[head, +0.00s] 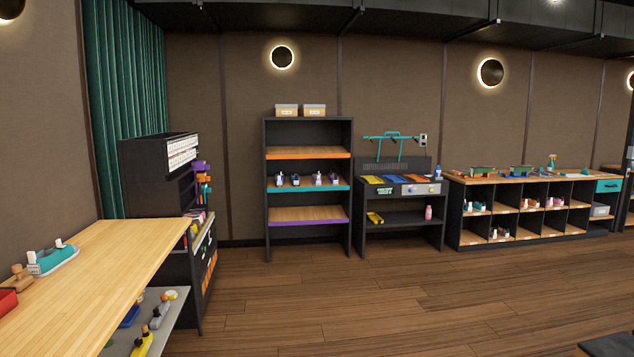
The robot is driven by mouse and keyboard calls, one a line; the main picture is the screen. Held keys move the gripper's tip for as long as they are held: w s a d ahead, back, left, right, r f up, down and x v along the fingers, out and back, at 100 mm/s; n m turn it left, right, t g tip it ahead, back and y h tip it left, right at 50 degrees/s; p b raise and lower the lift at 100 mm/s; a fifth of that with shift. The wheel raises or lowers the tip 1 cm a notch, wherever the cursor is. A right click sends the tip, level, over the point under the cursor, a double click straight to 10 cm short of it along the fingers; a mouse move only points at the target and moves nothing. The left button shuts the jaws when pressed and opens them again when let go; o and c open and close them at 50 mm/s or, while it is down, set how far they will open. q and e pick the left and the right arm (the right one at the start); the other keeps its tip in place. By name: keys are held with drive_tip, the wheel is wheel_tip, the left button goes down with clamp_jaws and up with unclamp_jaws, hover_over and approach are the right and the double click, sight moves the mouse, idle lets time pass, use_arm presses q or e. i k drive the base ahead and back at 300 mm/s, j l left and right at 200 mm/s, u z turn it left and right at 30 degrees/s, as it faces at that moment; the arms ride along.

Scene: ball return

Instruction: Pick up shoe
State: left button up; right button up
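Several small shoes (280,180), white, dark and purple, stand in a row on the teal-edged middle shelf of a dark shelf unit (266,225) across the room. More small shoe-like items (555,203) sit in the cubbies of a long low cabinet (454,215) at the right. They are too small to tell apart. Which shoe the task means cannot be told. Neither of my grippers shows in the head view.
A wooden counter (110,265) fills the near left, with a teal tray (55,262), a wooden stamp (20,276) and items on a shelf below. A dark workbench (400,205) stands beside the shelf unit. The wooden floor (330,300) in the middle is clear.

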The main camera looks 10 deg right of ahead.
sight(316, 180)
drive_tip(key=i+l+z, duration=0.1)
drive_tip(key=i+z, duration=0.35)
drive_tip(key=i, duration=5.85)
